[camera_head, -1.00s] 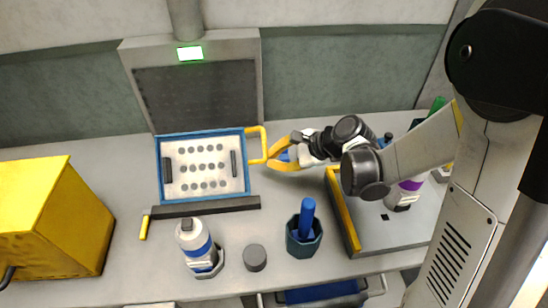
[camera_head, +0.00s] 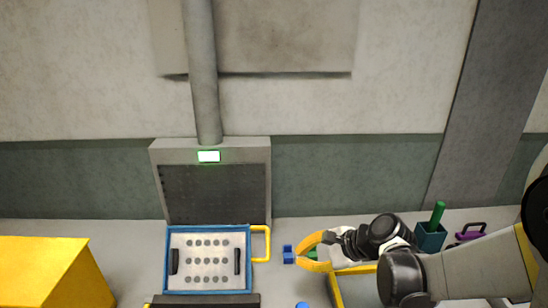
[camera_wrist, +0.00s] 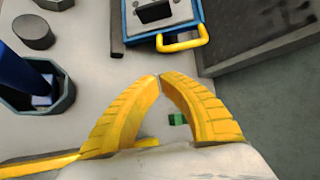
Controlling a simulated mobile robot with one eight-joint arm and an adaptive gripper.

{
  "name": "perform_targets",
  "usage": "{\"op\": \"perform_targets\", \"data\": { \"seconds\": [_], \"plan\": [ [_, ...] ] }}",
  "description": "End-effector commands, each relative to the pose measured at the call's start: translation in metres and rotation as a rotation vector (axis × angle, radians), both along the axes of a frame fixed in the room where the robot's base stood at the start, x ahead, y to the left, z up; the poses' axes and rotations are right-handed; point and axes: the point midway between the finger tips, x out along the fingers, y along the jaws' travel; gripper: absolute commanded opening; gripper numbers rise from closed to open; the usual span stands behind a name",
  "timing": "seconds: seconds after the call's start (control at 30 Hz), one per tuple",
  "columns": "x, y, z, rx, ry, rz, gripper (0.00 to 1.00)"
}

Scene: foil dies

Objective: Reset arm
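My gripper (camera_head: 299,259) has two curved yellow fingers and is over the bench, right of the blue-framed tray (camera_head: 247,272). In the wrist view, the fingertips (camera_wrist: 160,77) meet with nothing visible held between them. The tray has a yellow handle (camera_head: 268,245), which also shows in the wrist view (camera_wrist: 183,39) ahead of the fingertips and apart from them. My arm comes in from the right and hides part of the bench.
A grey press-like housing (camera_head: 212,193) with a lit display stands behind the tray. A yellow box (camera_head: 40,270) is at left. A small blue block (camera_head: 288,254) lies right of the handle. A dark cup (camera_head: 430,237) holds a green rod. Another cup (camera_wrist: 62,95) shows in the wrist view.

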Motion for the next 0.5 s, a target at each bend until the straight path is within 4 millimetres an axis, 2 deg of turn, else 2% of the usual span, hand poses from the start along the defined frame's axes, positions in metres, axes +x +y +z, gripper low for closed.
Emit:
{"op": "perform_targets", "data": {
  "seconds": [0.17, 0.3, 0.5],
  "plan": [
    [-0.033, -0.013, 0.026, -0.246, -0.130, 0.133, 0.00],
    [-0.071, -0.032, 0.047, -0.518, -0.260, 0.303, 0.00],
    [-0.127, -0.065, 0.068, -0.896, -0.415, 0.579, 0.00]
  ]
}}
